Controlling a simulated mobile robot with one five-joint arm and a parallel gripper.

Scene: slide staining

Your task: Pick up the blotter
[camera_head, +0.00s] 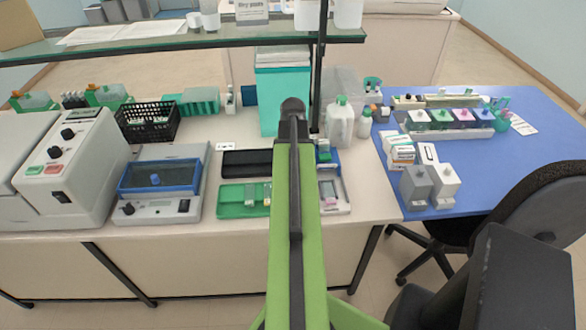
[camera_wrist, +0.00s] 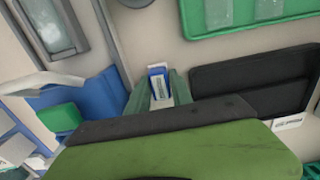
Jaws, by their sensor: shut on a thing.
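My gripper (camera_wrist: 158,88) shows in the wrist view, with its two grey-green fingers on either side of a small blue-and-white block (camera_wrist: 158,72). The fingers are shut on this block, which I take to be the blotter. Its lower part is hidden by the gripper body, and I cannot tell whether it touches the bench. In the head view my green arm hides the gripper and the block.
A black tray (camera_wrist: 245,82) lies close right of my gripper in the wrist view, and a green tray (camera_wrist: 245,12) lies above. A blue holder (camera_wrist: 92,98) with a green block (camera_wrist: 60,117) is close left. A bottle (camera_head: 340,125) stands behind on the bench.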

